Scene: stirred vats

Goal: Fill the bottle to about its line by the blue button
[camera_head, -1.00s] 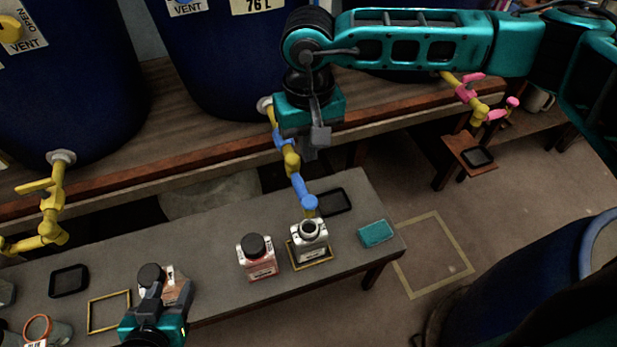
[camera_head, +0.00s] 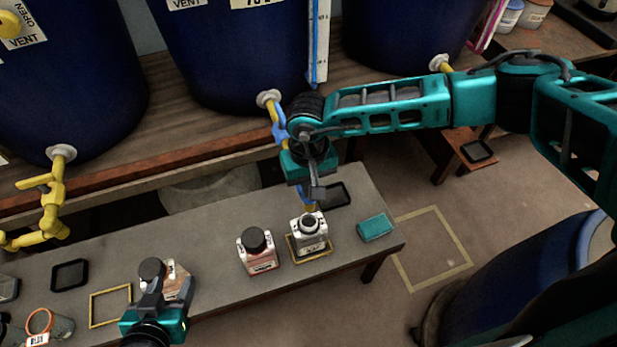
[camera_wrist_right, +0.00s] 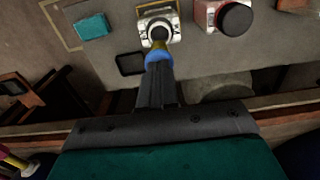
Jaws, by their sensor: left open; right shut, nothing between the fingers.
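The open-necked bottle (camera_head: 311,241) stands in a yellow square outline on the grey bench, under the middle vat's yellow and blue tap (camera_head: 278,130). Its label is white; its line and fill level are too small to read. My right gripper (camera_head: 311,192) is shut and empty, pointing down over the tap's lower end and hiding much of it. In the right wrist view the fingertips (camera_wrist_right: 158,72) are at the blue button (camera_wrist_right: 157,57), just above the bottle mouth (camera_wrist_right: 156,31); contact cannot be told. My left gripper (camera_head: 168,293) is open, beside a black-capped bottle (camera_head: 180,279).
A black-capped pink bottle (camera_head: 258,258) stands left of the open one. A teal sponge (camera_head: 375,227) and black tray (camera_head: 334,195) lie nearby. An empty yellow outline (camera_head: 110,306) and an orange-rimmed jar (camera_head: 48,325) are at the left. A blue barrel (camera_head: 525,270) stands at the right.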

